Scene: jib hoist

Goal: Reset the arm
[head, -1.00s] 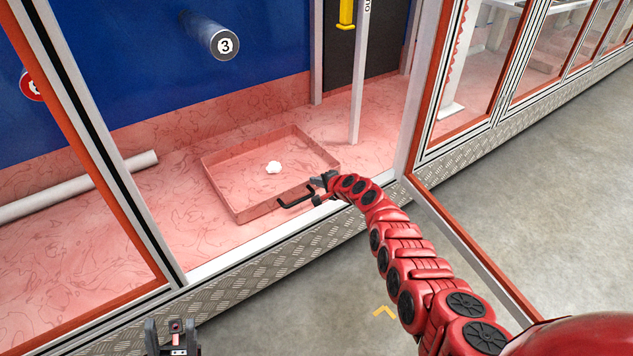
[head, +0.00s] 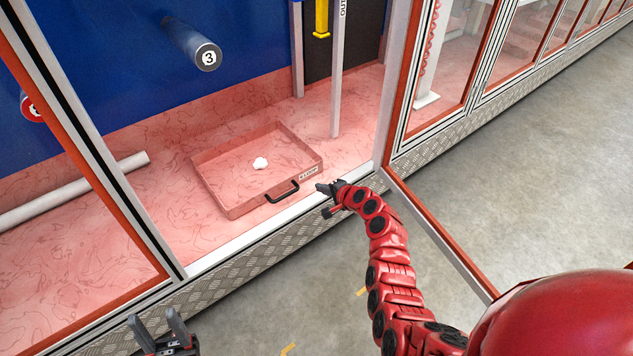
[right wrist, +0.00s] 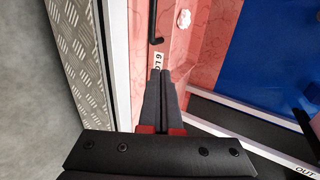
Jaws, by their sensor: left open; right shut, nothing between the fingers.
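My right gripper (head: 328,189) is shut and empty at the cabinet's front sill, just right of a shallow pink tray (head: 228,211) and apart from its black handle (head: 282,191). In the right wrist view its fingertips (right wrist: 160,73) lie together, pointing toward the tray's white label (right wrist: 157,62); the handle (right wrist: 153,22) is further ahead. My left gripper (head: 157,322) is open and empty at the bottom edge of the head view, outside the cabinet. A dark cylinder marked 3 (head: 195,44) sticks out of the blue back wall. I cannot tell which part is the arm named in the task.
A white lump (head: 260,164) lies in the tray. A white tube (head: 75,190) lies at the left on the pink floor. A grey post (head: 336,80) and a yellow part (head: 321,18) stand behind. An open door frame (head: 440,235) is right of my right arm. Grey floor is free in front.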

